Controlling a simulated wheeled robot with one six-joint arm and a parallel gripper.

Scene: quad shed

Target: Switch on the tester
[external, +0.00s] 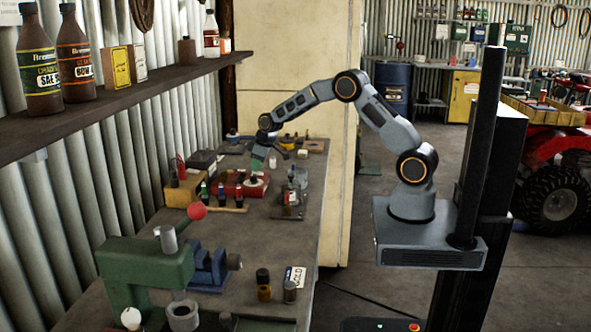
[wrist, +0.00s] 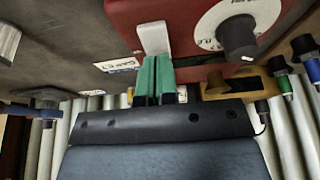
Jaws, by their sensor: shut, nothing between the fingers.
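The tester is a red box (wrist: 180,28) at the top of the wrist view, with a white dial and a black knob (wrist: 238,36). A pale switch-like tab (wrist: 153,38) stands at its edge. In the external view the red tester (external: 228,188) sits on the bench. My gripper (wrist: 158,62) is shut, its green fingers together and empty, with tips right at the near end of the tab. I cannot tell whether they touch. In the external view my gripper (external: 257,163) reaches down over the tester's back edge.
A blue vise (external: 209,268) and green press (external: 143,268) stand nearer. A bottle shelf (external: 120,100) runs along the left wall.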

